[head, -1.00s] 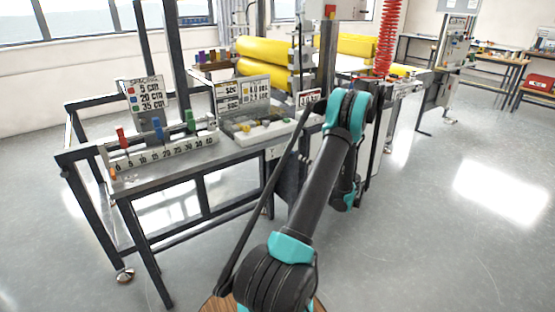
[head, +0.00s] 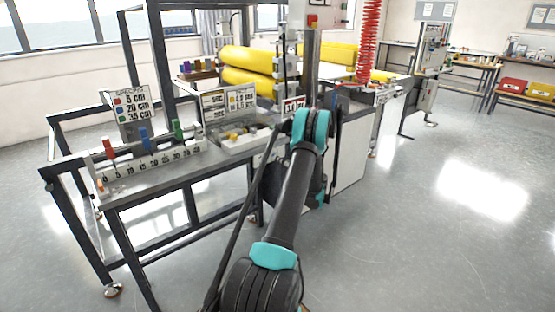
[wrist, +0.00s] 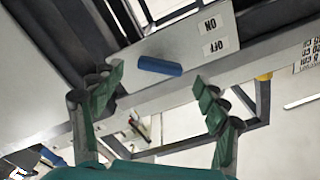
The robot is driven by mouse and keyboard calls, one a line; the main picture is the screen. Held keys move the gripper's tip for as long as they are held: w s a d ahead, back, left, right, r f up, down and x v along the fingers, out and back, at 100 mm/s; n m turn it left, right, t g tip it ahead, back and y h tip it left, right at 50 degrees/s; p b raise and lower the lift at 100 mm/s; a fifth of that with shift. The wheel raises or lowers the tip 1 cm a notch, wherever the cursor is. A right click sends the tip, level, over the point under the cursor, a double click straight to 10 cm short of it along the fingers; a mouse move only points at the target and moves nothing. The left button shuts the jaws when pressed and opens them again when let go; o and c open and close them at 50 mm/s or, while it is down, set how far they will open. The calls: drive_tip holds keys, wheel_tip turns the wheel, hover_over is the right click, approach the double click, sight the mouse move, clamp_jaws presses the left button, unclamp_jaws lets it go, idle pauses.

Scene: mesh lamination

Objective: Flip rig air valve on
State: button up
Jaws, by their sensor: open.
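The valve's blue handle (wrist: 160,66) shows in the wrist view on a pale plate (wrist: 190,42) with upside-down ON and OFF labels. The handle lies nearly level, tilted slightly down to the right, and its right end is closer to the OFF label (wrist: 216,47) than to the ON label (wrist: 210,25). My gripper (wrist: 160,79) is open, with one green finger to each side of the handle in the picture. The fingers appear apart from it; the depth gap is hard to judge. In the head view the gripper and valve are hidden behind my arm.
A steel bench (head: 140,185) with coloured spacing pegs and a parts tray (head: 240,140) stands left of my arm. Yellow rolls (head: 250,72) and a red coiled hose (head: 368,40) are behind. The floor (head: 430,230) on the right is clear.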

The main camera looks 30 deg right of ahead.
drive_tip(key=shift+w+a, duration=0.15)
drive_tip(key=shift+w, duration=2.15)
drive_tip(key=c, duration=1.2)
